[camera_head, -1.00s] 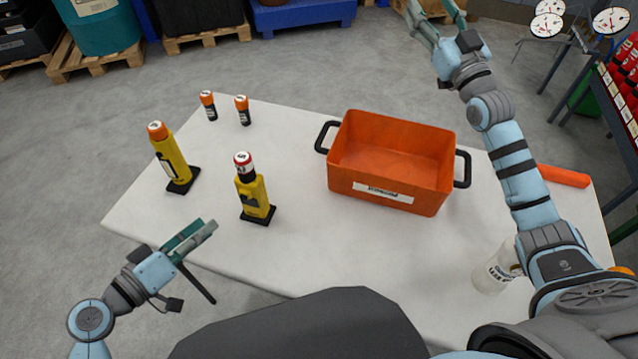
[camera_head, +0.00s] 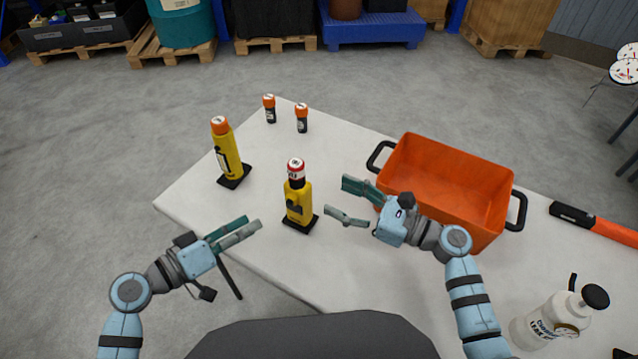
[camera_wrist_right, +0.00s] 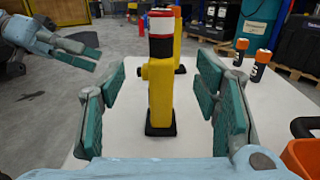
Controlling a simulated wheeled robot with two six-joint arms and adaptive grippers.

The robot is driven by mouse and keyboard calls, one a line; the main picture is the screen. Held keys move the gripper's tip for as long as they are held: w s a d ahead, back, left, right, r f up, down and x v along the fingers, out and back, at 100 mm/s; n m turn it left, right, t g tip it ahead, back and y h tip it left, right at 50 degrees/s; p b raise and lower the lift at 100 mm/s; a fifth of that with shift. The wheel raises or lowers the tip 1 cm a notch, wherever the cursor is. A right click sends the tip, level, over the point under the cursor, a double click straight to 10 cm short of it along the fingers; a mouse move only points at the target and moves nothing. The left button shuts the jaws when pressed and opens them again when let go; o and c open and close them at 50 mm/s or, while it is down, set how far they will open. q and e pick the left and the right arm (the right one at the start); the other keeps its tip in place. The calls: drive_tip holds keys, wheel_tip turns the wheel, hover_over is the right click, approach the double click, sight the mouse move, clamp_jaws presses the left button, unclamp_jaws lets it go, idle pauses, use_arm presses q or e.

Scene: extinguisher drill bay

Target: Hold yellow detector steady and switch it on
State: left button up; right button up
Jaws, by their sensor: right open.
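A yellow detector (camera_head: 298,202) with a black and white neck and a red top stands upright on a black base on the white table. A second yellow device (camera_head: 228,152) with an orange cap stands upright behind it, to the left. My right gripper (camera_head: 337,197) is open and empty, just right of the red-topped detector, its fingers pointing at it. In the right wrist view the detector (camera_wrist_right: 161,90) shows between the spread fingers, slightly beyond them. My left gripper (camera_head: 253,222) is left of the detector near the table edge, holding nothing visible; its finger gap is unclear.
Two small orange-capped cylinders (camera_head: 270,108) (camera_head: 302,117) stand at the back of the table (camera_head: 335,270). An orange bin (camera_head: 448,185) with black handles is close behind my right gripper. A white bottle (camera_head: 548,325) and an orange tool (camera_head: 610,228) are at the right.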

sight(304, 181)
drive_tip(key=x, duration=1.1)
drive_tip(key=shift+w+a, duration=0.2)
drive_tip(key=shift+w, duration=0.1)
clamp_jaws()
drive_tip(key=shift+c, duration=0.4)
unclamp_jaws()
